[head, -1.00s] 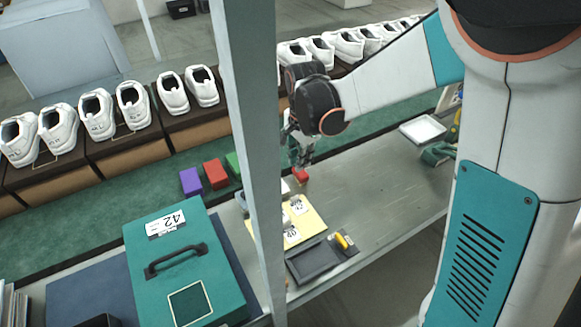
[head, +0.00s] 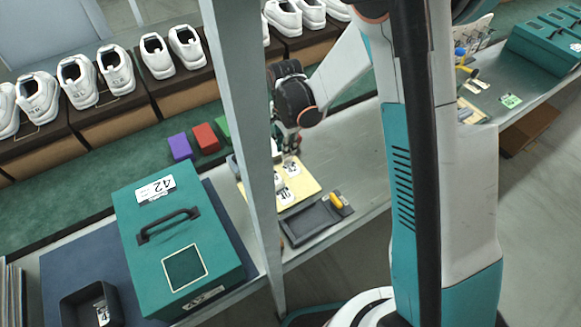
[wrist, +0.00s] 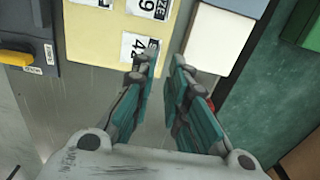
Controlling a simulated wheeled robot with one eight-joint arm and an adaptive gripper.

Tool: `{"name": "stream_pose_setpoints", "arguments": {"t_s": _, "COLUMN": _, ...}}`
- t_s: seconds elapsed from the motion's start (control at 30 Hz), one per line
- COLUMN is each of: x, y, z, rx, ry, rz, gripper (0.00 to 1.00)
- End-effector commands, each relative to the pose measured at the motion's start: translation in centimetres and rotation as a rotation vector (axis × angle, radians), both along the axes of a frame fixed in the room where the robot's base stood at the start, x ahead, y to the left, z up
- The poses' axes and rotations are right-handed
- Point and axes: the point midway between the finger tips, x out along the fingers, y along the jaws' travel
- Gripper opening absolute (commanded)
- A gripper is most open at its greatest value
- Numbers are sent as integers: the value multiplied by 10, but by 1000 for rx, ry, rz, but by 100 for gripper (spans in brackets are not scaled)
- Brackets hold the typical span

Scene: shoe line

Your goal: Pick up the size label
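Several white size labels lie on a yellow board (head: 309,187). In the wrist view, one size label (wrist: 138,47) lies on the board (wrist: 90,45) just beyond the left fingertip, and another label (wrist: 152,8) is farther up, cut by the picture edge. The full print on them is not readable. My gripper (wrist: 164,62) is open with a narrow gap between its teal fingers and nothing between them. It hovers near the board's edge. In the head view, my gripper (head: 290,150) is over the back of the board, partly hidden by the arm.
A grey post (head: 238,110) stands before the bench. A teal box (head: 215,225) marked 42 and a black bin (head: 72,300) are left. A dark tray (head: 308,222) with a yellow piece lies before the board. A white box (wrist: 218,38) sits beside it. White shoes (head: 78,80) line the back.

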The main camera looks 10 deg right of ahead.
Motion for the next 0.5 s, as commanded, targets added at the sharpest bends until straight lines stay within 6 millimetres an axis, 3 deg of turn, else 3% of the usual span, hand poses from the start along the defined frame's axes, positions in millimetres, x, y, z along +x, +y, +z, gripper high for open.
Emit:
{"name": "stream_pose_setpoints", "arguments": {"t_s": 0.33, "x": -2, "y": -3, "z": -45, "rx": 0, "ry": 0, "rz": 0, "gripper": 14}}
{"name": "stream_pose_setpoints", "arguments": {"t_s": 0.5, "x": -2, "y": -3, "z": -51, "rx": 0, "ry": 0, "rz": 0, "gripper": 14}}
